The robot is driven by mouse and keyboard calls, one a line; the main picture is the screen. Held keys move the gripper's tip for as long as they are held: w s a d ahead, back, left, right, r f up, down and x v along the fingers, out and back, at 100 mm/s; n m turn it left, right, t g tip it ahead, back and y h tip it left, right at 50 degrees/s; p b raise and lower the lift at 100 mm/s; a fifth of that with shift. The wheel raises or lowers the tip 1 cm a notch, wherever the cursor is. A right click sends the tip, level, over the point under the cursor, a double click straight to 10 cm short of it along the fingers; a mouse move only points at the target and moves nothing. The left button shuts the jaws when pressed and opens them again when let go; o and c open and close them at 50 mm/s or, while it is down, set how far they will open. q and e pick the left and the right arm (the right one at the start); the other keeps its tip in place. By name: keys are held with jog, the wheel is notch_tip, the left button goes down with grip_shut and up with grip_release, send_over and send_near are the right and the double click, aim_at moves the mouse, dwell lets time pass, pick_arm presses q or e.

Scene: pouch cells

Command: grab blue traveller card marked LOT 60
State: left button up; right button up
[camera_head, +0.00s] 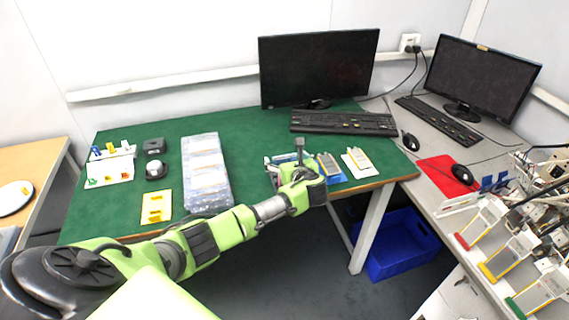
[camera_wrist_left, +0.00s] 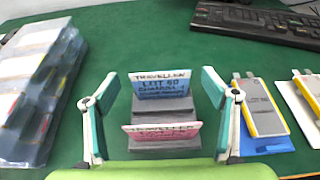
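The blue traveller card (camera_wrist_left: 162,86) stands upright in the rear slot of a grey stepped holder (camera_wrist_left: 165,144) in the left wrist view; its print reads LOT 60. A pink traveller card (camera_wrist_left: 162,133) stands in front of it, lower in the same holder. My left gripper (camera_wrist_left: 160,90) is open, with one finger on each side of the holder and clear gaps to the blue card. In the head view my left gripper (camera_head: 302,165) is over the green table's front edge and partly hides the holder. My right gripper is not in view.
Pouch cells on a blue sheet (camera_head: 328,165) and a white sheet (camera_head: 357,161) lie right of the holder. A bubble-wrapped tray (camera_head: 205,172) lies left. A keyboard (camera_head: 343,122) and monitor stand behind. Green table (camera_head: 255,150) shows bare between tray and holder.

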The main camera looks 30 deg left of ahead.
pick_arm(q)
jog(key=c, duration=0.7)
